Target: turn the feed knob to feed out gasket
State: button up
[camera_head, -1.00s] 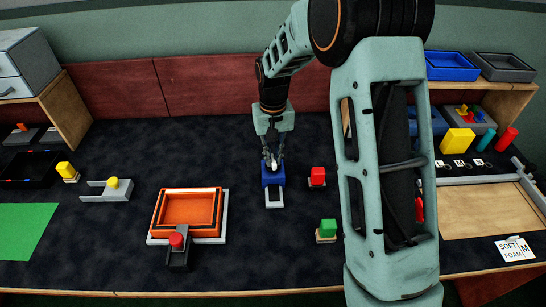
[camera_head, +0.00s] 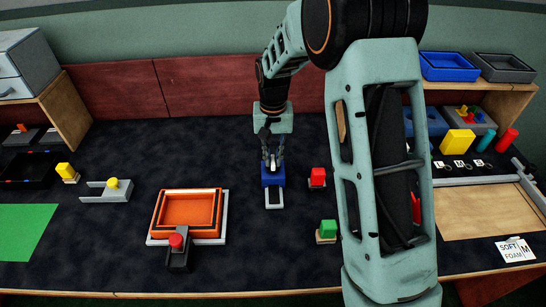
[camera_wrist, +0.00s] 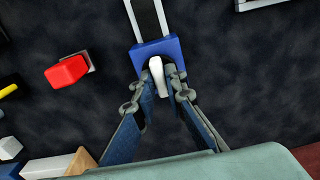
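The gasket feeder is a blue block (camera_head: 273,178) with a pale frame-like track (camera_head: 274,198) running toward the front, in the middle of the dark table. It also shows at the top of the wrist view (camera_wrist: 156,50). A white feed knob (camera_wrist: 157,70) stands out from the blue block. My gripper (camera_head: 273,160) is over the block and points down. In the wrist view, its two fingertips (camera_wrist: 157,78) are on either side of the knob, with narrow gaps visible. The gripper looks open. No gasket can be made out.
A red block (camera_head: 317,177) stands close to the right of the feeder, and a green block (camera_head: 327,229) stands nearer the front. An orange tray (camera_head: 163,212) with a red button (camera_head: 176,241) is to the left. My arm hides part of the right side.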

aim_at(273, 160)
jog(key=o, duration=0.4)
jog(key=shift+c, duration=0.2)
jog(key=shift+r, duration=0.1)
notch_tip(273, 160, up, 12)
dwell(0.4)
